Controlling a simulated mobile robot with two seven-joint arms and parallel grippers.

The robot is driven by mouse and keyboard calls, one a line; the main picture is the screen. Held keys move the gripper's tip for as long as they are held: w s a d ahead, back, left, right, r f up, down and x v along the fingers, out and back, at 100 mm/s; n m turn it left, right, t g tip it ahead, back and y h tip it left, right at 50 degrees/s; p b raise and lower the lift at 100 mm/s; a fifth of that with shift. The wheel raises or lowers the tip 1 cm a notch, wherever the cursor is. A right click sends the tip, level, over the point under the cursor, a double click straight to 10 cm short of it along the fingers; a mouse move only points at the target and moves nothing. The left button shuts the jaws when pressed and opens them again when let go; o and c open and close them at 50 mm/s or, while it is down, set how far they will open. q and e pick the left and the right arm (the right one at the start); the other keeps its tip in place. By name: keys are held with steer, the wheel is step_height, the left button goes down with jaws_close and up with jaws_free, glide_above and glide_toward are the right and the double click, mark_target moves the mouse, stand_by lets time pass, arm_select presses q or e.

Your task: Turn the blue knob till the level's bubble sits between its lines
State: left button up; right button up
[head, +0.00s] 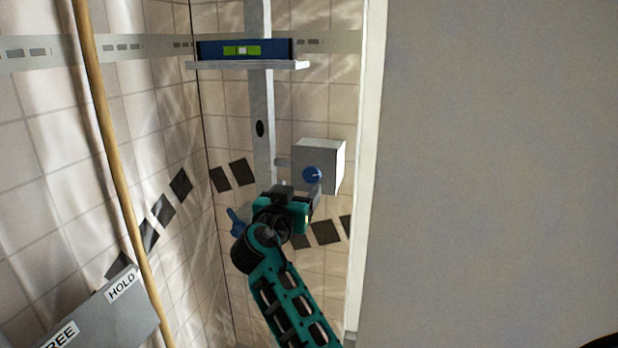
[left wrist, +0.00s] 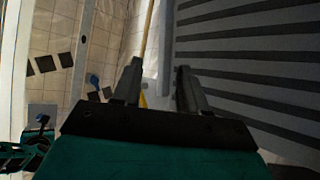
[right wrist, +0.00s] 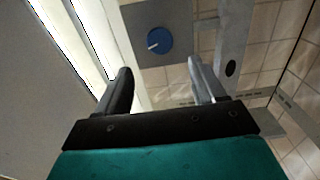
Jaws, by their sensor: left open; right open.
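The blue knob (head: 312,174) is a round dial with a pale mark, on the front of a grey box (head: 330,160). It also shows in the right wrist view (right wrist: 160,40), beyond the fingertips. The blue level (head: 280,49) lies on a pale shelf (head: 250,65); its green vial (head: 228,50) has a pale bubble near the middle, its lines too small to read. My right gripper (right wrist: 160,80) is open and empty, just short of the knob and apart from it. My left gripper (left wrist: 158,72) is open and empty, away from the knob.
A grey post (head: 260,110) rises behind the shelf. A blue lever (head: 236,221) sits low, left of my right arm. A wooden pole (head: 105,135) and a grey HOLD/FREE board (head: 110,315) stand left. A broad grey panel (head: 490,170) fills the right.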

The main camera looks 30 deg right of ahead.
mark_target(310, 174)
steer(key=x, duration=0.8)
steer(key=shift+w+d, duration=0.1)
steer(key=shift+w, duration=0.05)
steer(key=c, duration=1)
steer(key=n, duration=0.2)
steer(key=shift+n, duration=0.3)
steer(key=shift+f+n, duration=0.1)
steer(key=shift+n, duration=1.3)
steer(key=o, duration=1)
